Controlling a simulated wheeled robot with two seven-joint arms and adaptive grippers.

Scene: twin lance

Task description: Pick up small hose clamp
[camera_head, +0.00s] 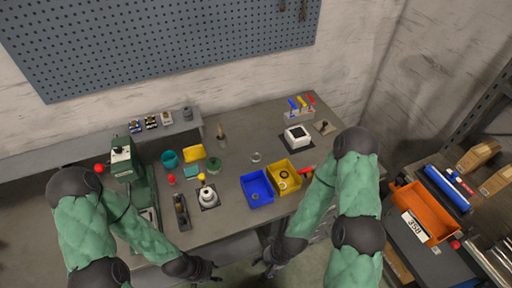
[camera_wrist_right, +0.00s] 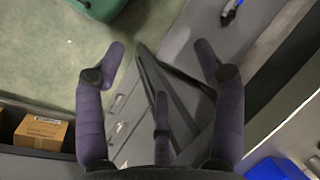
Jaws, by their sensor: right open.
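A small metal ring (camera_head: 256,157) lies on the grey workbench (camera_head: 232,170) behind the bins; it looks like a hose clamp, but is too small to be sure. More ring-shaped parts (camera_head: 283,186) lie in the yellow bin (camera_head: 296,180), and a small item (camera_head: 254,197) lies in the blue bin (camera_head: 262,200). My right gripper (camera_head: 270,264) hangs in front of the bench's front edge, below the bins; in the right wrist view it is open and empty (camera_wrist_right: 160,62). My left gripper (camera_head: 207,271) is also in front of the bench, further left; its finger opening is unclear.
A green press (camera_head: 140,185), a grey tray (camera_head: 181,212) and a white round part (camera_head: 208,198) stand at the left. A white box (camera_head: 297,134) and a coloured tool rack (camera_head: 299,115) stand at the back right. An orange bin (camera_head: 424,212) is on the right-hand shelf.

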